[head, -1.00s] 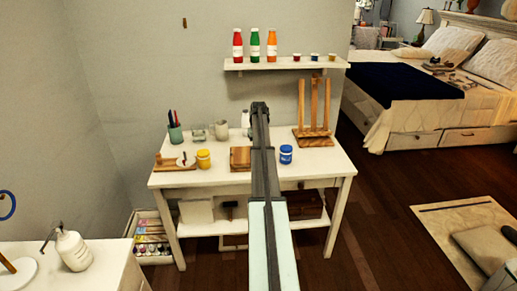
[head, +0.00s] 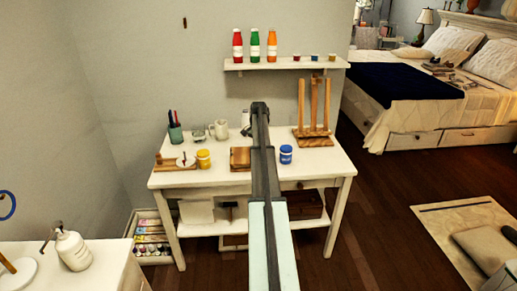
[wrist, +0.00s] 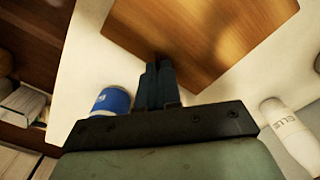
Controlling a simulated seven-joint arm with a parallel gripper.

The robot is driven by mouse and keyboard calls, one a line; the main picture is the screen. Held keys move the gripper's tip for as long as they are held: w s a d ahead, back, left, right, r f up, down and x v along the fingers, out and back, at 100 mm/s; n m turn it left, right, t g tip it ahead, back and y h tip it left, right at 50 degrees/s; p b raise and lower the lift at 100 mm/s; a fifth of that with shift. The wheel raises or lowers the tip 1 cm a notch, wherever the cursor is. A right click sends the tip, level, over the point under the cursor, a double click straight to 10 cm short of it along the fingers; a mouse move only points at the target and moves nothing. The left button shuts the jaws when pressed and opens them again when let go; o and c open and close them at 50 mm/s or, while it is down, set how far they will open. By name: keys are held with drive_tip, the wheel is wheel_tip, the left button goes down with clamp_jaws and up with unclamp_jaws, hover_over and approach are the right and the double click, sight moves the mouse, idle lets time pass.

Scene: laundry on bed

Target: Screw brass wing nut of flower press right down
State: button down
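A wooden block (head: 240,158), which looks like the flower press, lies on the white table, partly behind my arm. In the wrist view a large wooden board (wrist: 205,40) fills the top; I take it for the same press. My gripper (wrist: 157,65) points at the board's near edge, its two dark fingers close together with no clear gap. I cannot tell whether the fingertips touch the wood. No brass wing nut can be made out in either view.
A blue jar (wrist: 110,101) stands left of my fingers and a white bottle (wrist: 285,125) to the right. On the white table (head: 220,178) are also a yellow jar (head: 203,159), a pen cup (head: 176,134) and a wooden easel (head: 314,125). A shelf (head: 285,64) hangs above.

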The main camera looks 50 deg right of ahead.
drive_tip(key=m, duration=0.3)
drive_tip(key=shift+m, duration=0.4)
drive_tip(key=m, duration=0.4)
idle(0.9)
drive_tip(key=c, duration=1.3)
unclamp_jaws()
drive_tip(key=shift+r, duration=0.15)
wheel_tip(320, 180, up, 14)
drive_tip(key=shift+f, duration=0.2)
drive_tip(key=shift+o, duration=0.2)
